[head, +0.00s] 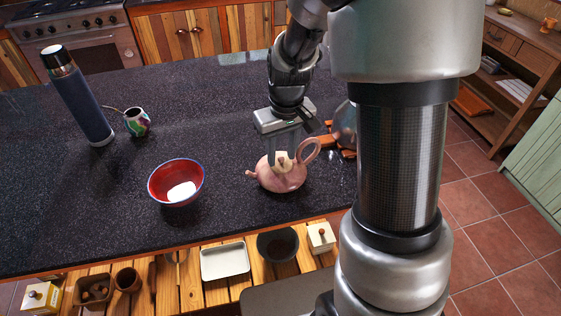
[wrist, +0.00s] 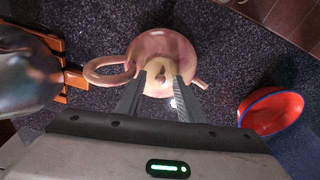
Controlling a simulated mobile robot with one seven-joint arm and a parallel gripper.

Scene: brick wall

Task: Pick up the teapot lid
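A pink teapot (head: 287,181) stands upright on the dark speckled counter, its spout to the left and its looped handle to the right in the head view. Its cream lid (head: 283,163) with a small brown knob sits on top; the lid (wrist: 160,72) also shows in the wrist view, where the teapot (wrist: 181,46) is seen from above. My gripper (wrist: 158,82) is open, pointing at the teapot, with one finger on each side of the lid's near part. I cannot tell whether the fingers touch the lid. In the head view a finger hides part of the lid.
A red bowl (head: 160,187) with a white item in it stands left of the teapot. A dark flask (head: 82,105) and a patterned cup (head: 138,122) are farther left. An orange-brown wooden object (wrist: 73,79) lies near the teapot handle. The counter's middle is clear.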

